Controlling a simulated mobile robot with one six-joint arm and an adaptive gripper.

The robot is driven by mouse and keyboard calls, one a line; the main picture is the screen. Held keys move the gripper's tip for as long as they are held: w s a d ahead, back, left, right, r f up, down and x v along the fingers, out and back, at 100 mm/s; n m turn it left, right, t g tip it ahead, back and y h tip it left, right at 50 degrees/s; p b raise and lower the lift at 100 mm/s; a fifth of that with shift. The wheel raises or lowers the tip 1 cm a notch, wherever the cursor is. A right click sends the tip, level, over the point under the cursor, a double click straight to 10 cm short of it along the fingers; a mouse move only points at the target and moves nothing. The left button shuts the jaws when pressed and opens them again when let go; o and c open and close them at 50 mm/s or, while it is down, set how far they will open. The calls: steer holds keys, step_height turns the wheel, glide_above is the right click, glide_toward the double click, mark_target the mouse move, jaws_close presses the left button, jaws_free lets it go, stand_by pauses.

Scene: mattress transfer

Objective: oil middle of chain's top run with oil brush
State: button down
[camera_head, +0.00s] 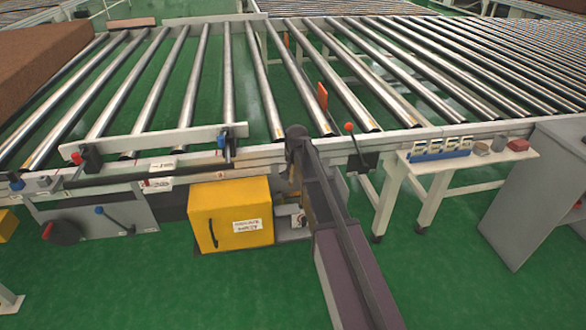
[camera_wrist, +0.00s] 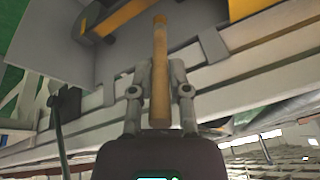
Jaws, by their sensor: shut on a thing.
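In the wrist view my gripper (camera_wrist: 160,68) is shut on a light-brown wooden handle, the oil brush (camera_wrist: 160,40), which stands between the two fingers and reaches past their tips. Its bristle end cannot be made out. Beyond it is a grey panel with an orange-yellow bar (camera_wrist: 125,17) and dark parts; I cannot tell whether the chain is among them. In the head view my arm reaches to the front conveyor rail and hides the gripper and brush. A dark strip (camera_head: 115,181) runs along the front rail at left; its links are too small to make out.
A yellow box (camera_head: 228,216) sits under the rail, left of my arm. A side table (camera_head: 465,164) with small items and a grey cabinet (camera_head: 535,195) stand at right. A red-knobbed lever (camera_head: 349,128) rises close to my arm. Rollers (camera_head: 190,85) lie behind the rail.

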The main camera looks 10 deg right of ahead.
steer(key=shift+r+p, duration=1.15)
steer(key=shift+r, duration=0.25)
steer(key=shift+r+p, duration=1.5)
steer(key=shift+f, duration=0.15)
steer(key=shift+b+x, duration=0.85)
steer(key=shift+b, duration=0.1)
steer(key=shift+s, duration=0.1)
